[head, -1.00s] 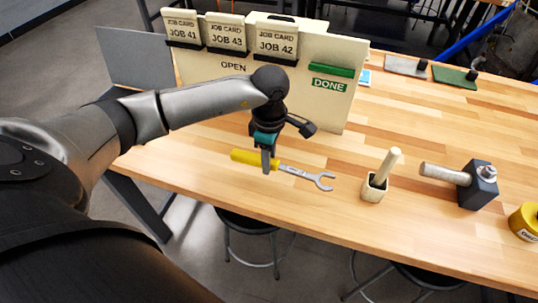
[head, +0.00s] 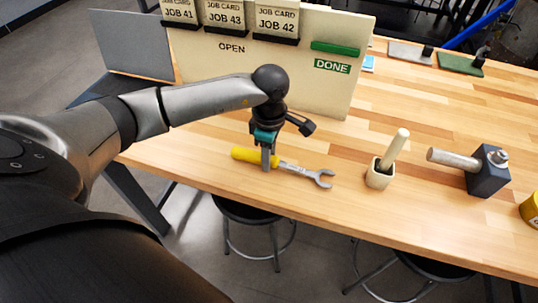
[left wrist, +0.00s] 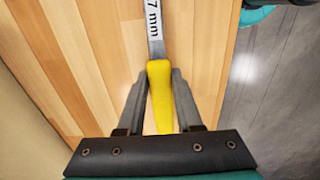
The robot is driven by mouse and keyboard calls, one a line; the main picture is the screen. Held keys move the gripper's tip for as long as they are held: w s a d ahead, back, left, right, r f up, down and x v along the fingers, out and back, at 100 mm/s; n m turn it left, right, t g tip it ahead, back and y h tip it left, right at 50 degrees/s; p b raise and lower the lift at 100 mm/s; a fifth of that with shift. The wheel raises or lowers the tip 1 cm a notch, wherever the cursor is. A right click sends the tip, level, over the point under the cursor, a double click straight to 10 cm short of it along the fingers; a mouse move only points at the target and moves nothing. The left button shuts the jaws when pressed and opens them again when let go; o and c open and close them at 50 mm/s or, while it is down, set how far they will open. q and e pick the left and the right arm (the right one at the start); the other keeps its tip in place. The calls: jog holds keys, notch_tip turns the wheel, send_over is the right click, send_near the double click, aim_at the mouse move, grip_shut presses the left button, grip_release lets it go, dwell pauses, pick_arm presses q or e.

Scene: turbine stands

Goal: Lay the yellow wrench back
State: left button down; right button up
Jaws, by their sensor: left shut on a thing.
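The yellow wrench (head: 298,170) has a yellow handle and a grey open-ended jaw that points right in the head view. It is at the front part of the wooden table (head: 225,182). My left gripper (head: 267,163) comes down from above and is shut on the yellow handle. In the left wrist view, the handle (left wrist: 159,92) sits between the two fingers, with the grey shank and a size label ending in "7 mm" beyond. I cannot tell whether the wrench touches the table or is just above it. My right gripper is not in view.
A board (head: 270,62) with job cards and OPEN and DONE labels stands behind the wrench. A cream holder (head: 379,176) with a peg and a dark block (head: 488,172) with a rod stand to the right. Stools are below the front edge.

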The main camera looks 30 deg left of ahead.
pick_arm(q)
jog(key=shift+f, duration=0.2)
jog(key=shift+c, duration=1.7)
grip_release()
jog(key=shift+r, duration=0.1)
jog(key=shift+r+p, duration=2.3)
jog(key=shift+r, duration=1.1)
jog(key=shift+d, duration=0.1)
